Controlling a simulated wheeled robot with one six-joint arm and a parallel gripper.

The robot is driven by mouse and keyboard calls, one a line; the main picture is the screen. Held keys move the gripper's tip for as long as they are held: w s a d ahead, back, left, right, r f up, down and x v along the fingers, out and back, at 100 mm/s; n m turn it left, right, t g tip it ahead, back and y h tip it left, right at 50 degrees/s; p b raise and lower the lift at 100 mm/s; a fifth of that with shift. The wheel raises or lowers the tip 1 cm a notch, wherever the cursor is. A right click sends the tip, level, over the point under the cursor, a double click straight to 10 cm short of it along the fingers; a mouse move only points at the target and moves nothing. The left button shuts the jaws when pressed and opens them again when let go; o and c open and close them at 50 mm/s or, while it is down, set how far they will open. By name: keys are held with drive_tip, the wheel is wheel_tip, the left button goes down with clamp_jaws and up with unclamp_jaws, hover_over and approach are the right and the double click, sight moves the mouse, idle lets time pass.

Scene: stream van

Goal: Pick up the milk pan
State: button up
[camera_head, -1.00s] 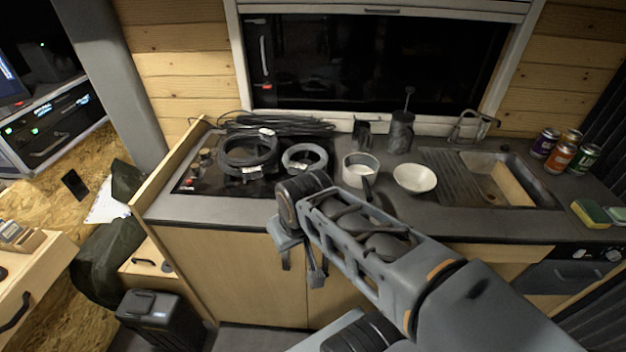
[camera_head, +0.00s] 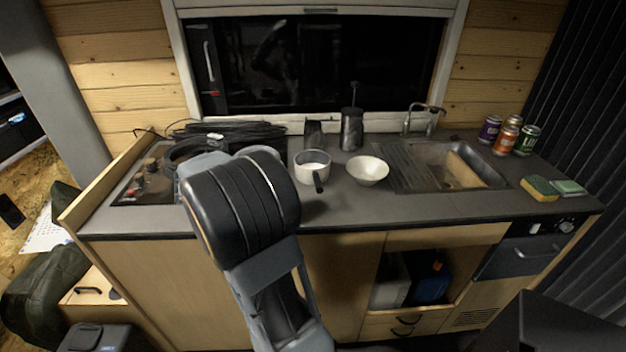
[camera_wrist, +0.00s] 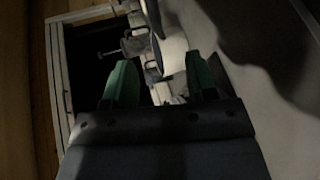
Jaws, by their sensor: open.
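The milk pan (camera_head: 309,174) is a small pale pan with a dark handle pointing toward the front. It stands upright on the counter, left of a white bowl (camera_head: 368,171). In the head view my arm stands just left of the pan, and my gripper is hidden behind it. In the wrist view my gripper (camera_wrist: 161,82) shows two green fingers spread apart. A pale rounded surface (camera_wrist: 174,52) shows beyond them, but the view is dark and I cannot tell whether it is the pan. No hold on anything is visible.
A French press (camera_head: 352,130) and a dark jug (camera_head: 314,135) stand behind the pan. Coiled cables (camera_head: 228,130) lie at the back left. The sink (camera_head: 480,172) and several cans (camera_head: 503,142) are to the right. The front counter is clear.

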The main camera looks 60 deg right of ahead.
sight(317, 179)
drive_tip(key=shift+g, duration=0.3)
drive_tip(key=x, duration=0.8)
drive_tip(key=shift+w+d+r, duration=0.25)
drive_tip(key=shift+d, duration=0.1)
drive_tip(key=shift+p+x, duration=0.65)
drive_tip(key=shift+x, duration=2.35)
clamp_jaws()
